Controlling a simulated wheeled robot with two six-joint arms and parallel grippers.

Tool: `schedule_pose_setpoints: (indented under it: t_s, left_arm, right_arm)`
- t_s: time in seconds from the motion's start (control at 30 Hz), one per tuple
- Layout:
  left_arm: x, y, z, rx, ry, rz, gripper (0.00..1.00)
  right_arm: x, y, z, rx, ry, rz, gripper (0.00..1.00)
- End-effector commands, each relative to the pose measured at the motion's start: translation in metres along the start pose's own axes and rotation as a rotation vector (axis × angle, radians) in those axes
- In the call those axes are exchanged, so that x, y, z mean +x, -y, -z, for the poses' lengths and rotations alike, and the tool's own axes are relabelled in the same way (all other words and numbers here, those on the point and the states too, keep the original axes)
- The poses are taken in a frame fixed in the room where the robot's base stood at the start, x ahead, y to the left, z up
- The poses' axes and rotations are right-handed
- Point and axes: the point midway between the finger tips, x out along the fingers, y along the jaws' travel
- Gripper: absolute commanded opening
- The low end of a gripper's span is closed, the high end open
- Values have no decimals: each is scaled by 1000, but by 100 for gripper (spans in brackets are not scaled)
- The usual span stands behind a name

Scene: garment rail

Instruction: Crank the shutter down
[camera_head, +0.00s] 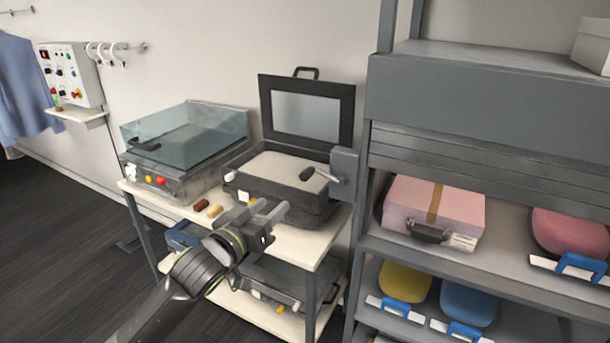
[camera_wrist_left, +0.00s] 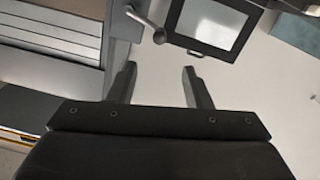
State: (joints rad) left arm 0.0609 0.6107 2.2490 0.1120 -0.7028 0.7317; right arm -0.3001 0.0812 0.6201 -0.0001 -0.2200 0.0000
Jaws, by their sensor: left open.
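The grey shutter (camera_head: 480,165) on the shelf unit shows a few slats below its housing (camera_head: 490,103), with the shelf under it open to view. It also shows at the left of the left wrist view (camera_wrist_left: 50,38). The crank (camera_head: 322,174) is on a grey plate at the shelf's left post, with a dark ball knob (camera_head: 306,174) pointing left. In the left wrist view the crank knob (camera_wrist_left: 159,36) lies beyond the fingertips. My left gripper (camera_head: 278,207) is open and empty, below and left of the knob, apart from it. My right gripper is not in view.
A case with a raised lid (camera_head: 308,109) stands behind the crank on a white table (camera_head: 310,248). A clear-lidded machine (camera_head: 185,150) is to its left. A pink case (camera_head: 433,212) sits on the shelf under the shutter. Yellow and blue items are lower down.

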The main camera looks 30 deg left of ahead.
Motion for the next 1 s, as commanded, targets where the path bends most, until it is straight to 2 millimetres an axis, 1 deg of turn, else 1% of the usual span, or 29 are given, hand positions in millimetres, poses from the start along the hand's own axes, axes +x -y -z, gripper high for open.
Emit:
schedule_pose_setpoints:
  t_s: [0.03,0.2,0.6,0.8,1.0]
  left_arm:
    - [10,-1,2,-5,-2,-1,45]
    - [42,-2,2,-4,-1,-1,45]
    - [111,-1,2,-1,0,-1,45]
    - [138,-1,2,1,1,0,45]
    - [151,-1,0,0,1,-1,45]
  right_arm:
    - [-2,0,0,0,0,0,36]
    - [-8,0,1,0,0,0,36]
    - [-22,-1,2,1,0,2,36]
    - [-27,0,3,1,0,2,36]
    - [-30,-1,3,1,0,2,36]
